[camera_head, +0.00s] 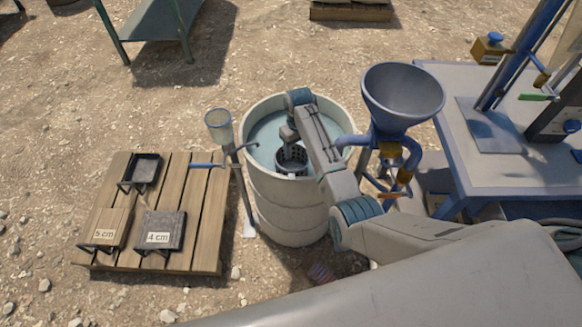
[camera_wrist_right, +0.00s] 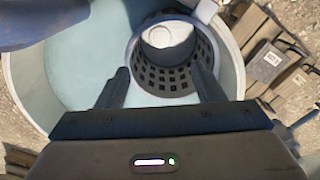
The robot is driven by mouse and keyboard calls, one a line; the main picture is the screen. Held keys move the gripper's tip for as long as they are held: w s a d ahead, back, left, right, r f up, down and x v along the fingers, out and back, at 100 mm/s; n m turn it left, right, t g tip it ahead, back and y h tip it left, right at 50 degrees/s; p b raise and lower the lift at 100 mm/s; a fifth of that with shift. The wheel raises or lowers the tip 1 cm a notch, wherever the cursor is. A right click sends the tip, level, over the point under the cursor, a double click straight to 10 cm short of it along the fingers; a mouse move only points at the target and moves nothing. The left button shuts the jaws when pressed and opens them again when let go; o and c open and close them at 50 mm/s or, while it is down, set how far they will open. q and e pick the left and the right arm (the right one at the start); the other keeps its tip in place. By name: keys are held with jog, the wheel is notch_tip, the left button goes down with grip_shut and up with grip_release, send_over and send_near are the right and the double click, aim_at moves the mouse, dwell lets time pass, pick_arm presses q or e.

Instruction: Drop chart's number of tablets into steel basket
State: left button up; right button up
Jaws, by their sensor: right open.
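The dark perforated steel basket (camera_head: 291,168) sits inside the pale round tank (camera_head: 291,205), which holds bluish liquid. My right gripper (camera_head: 289,134) is over the tank, above the basket. In the right wrist view the open fingers (camera_wrist_right: 160,73) stand apart, with the basket (camera_wrist_right: 165,82) between and beyond them. A pale, whitish round shape (camera_wrist_right: 168,38) shows inside the basket; I cannot tell whether it is one tablet or more. No tablet shows between the fingers. No chart can be made out. My left gripper is out of view.
A wooden pallet (camera_head: 180,200) at left carries dark trays and blocks labelled 5 cm (camera_head: 104,234) and 4 cm (camera_head: 158,238). A clear cup on a stand (camera_head: 219,128) is left of the tank. A funnel (camera_head: 403,95) and a table (camera_head: 480,150) stand right.

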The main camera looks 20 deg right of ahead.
notch_tip(320, 180, up, 9)
jog(key=b, duration=0.1)
jog(key=shift+f, duration=0.2)
